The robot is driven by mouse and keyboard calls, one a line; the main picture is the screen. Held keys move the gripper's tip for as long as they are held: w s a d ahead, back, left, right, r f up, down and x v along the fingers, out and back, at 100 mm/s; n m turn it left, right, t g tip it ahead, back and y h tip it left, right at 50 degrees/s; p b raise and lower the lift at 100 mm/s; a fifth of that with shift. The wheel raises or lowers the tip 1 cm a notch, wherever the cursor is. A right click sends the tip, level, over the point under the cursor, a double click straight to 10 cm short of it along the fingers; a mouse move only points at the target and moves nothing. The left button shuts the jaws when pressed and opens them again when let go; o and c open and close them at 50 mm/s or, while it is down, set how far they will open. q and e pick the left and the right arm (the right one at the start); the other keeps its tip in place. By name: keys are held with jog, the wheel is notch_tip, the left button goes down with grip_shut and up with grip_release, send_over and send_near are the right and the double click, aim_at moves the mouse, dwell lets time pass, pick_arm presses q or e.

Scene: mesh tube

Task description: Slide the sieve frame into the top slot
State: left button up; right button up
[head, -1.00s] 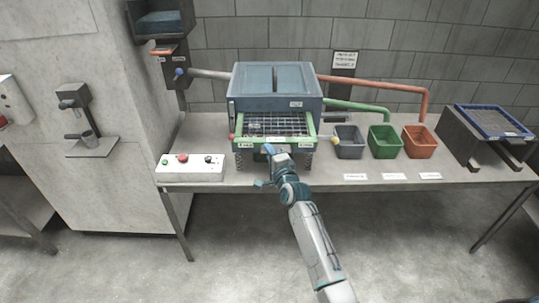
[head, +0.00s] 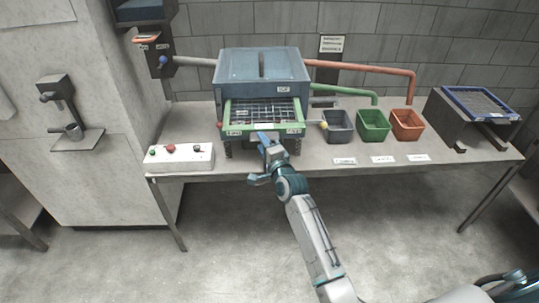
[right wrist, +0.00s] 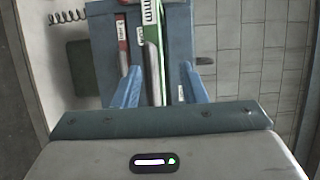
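The sieve frame (head: 263,130) has a green rim and dark mesh. In the head view it sticks out of the front of the blue-grey machine (head: 235,70), its rear part hidden under the hood. My right gripper (head: 264,141) is at the middle of its green front bar. In the right wrist view the blue fingers (right wrist: 165,88) stand apart on either side of the green bar (right wrist: 154,60), with gaps visible. A red labelled bar (right wrist: 123,45) lies beside the green one there.
A control box (head: 179,157) with buttons sits left of the machine. Grey (head: 339,134), green (head: 373,133) and red (head: 407,131) bins stand to the right under coloured pipes. A blue-rimmed screen (head: 480,103) rests on a dark stand.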

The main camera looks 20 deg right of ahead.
jog(key=s+b, duration=0.1)
jog(key=s, duration=0.6)
jog(key=shift+d, duration=0.3)
jog(key=shift+r, duration=0.1)
jog(key=s+d+f+n+g+b, duration=0.1)
jog(key=s+f+n+g, duration=0.35)
jog(key=f, duration=1.05)
jog(key=s+d+f+n+g+h+b, duration=0.15)
jog(key=s+f, duration=0.55)
jog(key=f, duration=0.8)
jog(key=s+d+f+n+g+b, duration=0.1)
jog(key=s+d+f+n+g, duration=0.35)
jog(key=f, duration=1.15)
jog(key=s+f+n+g, duration=0.2)
jog(key=s+f, duration=0.5)
jog(key=s, duration=0.6)
jog(key=s+d+f+n+g+b, duration=0.1)
jog(key=s+f, duration=0.6)
jog(key=s, duration=0.7)
jog(key=s+d+f+n+g+b, duration=0.1)
jog(key=s+f+n+g, duration=0.2)
jog(key=s+f, duration=0.5)
jog(key=s+h, duration=0.1)
jog(key=s, duration=0.5)
jog(key=shift+s+n, duration=0.25)
jog(key=shift+n, duration=0.1)
